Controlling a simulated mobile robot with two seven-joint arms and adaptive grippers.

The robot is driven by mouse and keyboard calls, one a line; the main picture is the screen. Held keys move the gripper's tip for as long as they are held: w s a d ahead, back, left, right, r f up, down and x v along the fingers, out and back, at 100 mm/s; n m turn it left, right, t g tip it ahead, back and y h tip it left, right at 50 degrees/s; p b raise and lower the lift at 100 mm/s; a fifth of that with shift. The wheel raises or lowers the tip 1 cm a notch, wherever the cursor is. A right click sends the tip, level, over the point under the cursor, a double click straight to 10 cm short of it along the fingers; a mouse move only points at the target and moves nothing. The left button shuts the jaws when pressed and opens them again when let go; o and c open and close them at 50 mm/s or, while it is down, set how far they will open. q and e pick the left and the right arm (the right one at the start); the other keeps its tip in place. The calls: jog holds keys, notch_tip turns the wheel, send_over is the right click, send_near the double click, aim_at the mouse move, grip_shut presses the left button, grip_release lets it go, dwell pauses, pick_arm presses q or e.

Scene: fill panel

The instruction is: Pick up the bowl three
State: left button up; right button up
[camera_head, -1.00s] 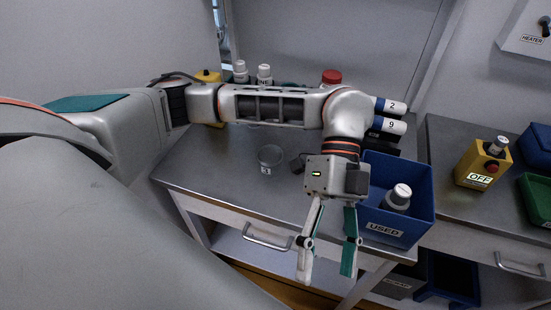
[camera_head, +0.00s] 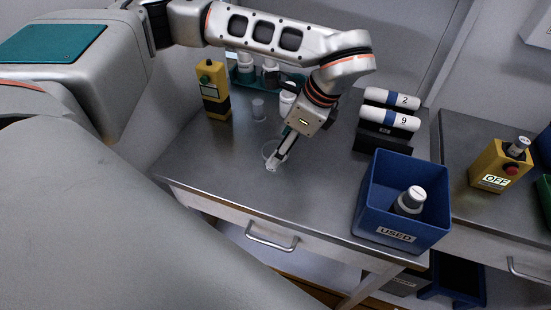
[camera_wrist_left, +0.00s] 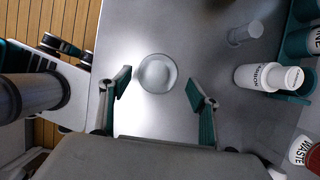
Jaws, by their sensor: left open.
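The bowl (camera_head: 267,151) is a small clear round dish standing on the steel table, partly hidden by my left gripper (camera_head: 274,164) in the head view. In the left wrist view the bowl (camera_wrist_left: 157,73) shows whole, between and just beyond the two teal-padded fingertips of my left gripper (camera_wrist_left: 158,82). The left gripper is open and empty, pointing down at the bowl. Its height over the bowl is hard to tell. The number on the bowl's label cannot be read now. My right gripper is not in view.
A small clear cup (camera_head: 259,108), a yellow device (camera_head: 213,92) and white bottles in a teal rack (camera_head: 240,84) stand behind the bowl. A blue bin (camera_head: 400,225) marked USED, with a bottle (camera_head: 410,203) inside, is at right. The table's front left is clear.

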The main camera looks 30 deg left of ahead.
pick_arm(q)
jog(key=x, duration=0.4)
jog(key=shift+s, duration=0.25)
jog(key=c, duration=1.2)
jog(key=shift+r, duration=0.1)
jog(key=shift+c, duration=0.2)
